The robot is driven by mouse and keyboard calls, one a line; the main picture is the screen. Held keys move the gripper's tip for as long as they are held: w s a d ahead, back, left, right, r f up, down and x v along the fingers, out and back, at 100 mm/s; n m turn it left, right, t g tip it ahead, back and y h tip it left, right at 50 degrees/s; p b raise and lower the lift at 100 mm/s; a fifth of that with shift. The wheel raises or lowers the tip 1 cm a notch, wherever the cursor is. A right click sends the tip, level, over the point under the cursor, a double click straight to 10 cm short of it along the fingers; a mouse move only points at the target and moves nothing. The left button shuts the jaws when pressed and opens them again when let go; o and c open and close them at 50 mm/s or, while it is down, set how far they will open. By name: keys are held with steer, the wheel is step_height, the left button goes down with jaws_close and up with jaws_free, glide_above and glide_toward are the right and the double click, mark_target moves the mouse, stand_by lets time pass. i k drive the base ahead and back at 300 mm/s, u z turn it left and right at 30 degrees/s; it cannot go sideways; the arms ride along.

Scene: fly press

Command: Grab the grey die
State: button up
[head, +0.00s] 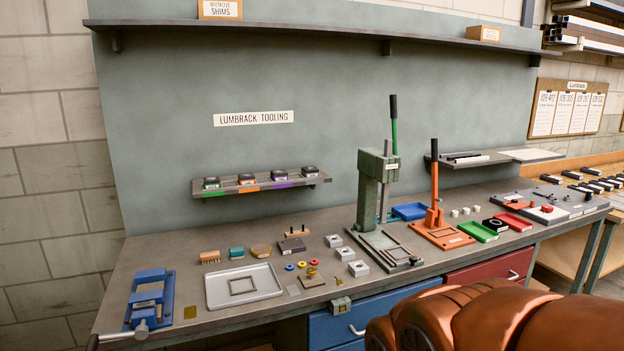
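Several light grey square blocks with a round mark on top sit in a row on the workbench, left of the green fly press (370,190). The far grey block (333,241) is at the back, the middle grey block (345,254) is in front of it, and the near grey block (358,269) is closest to the press base. I cannot tell which of them is the grey die. A darker grey block (292,246) lies to their left. My gripper is not in view.
The workbench (215,245) also bears a blue vise (150,298), a pale tray (243,287), small coloured rings, an orange press (436,225) and a green tray (477,232). A shelf (262,184) with several dark blocks hangs behind. A brown rounded shape fills the lower right.

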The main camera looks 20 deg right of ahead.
mark_target(312, 170)
steer(key=z, duration=0.25)
steer(key=i, duration=0.95)
steer(key=u, duration=0.55)
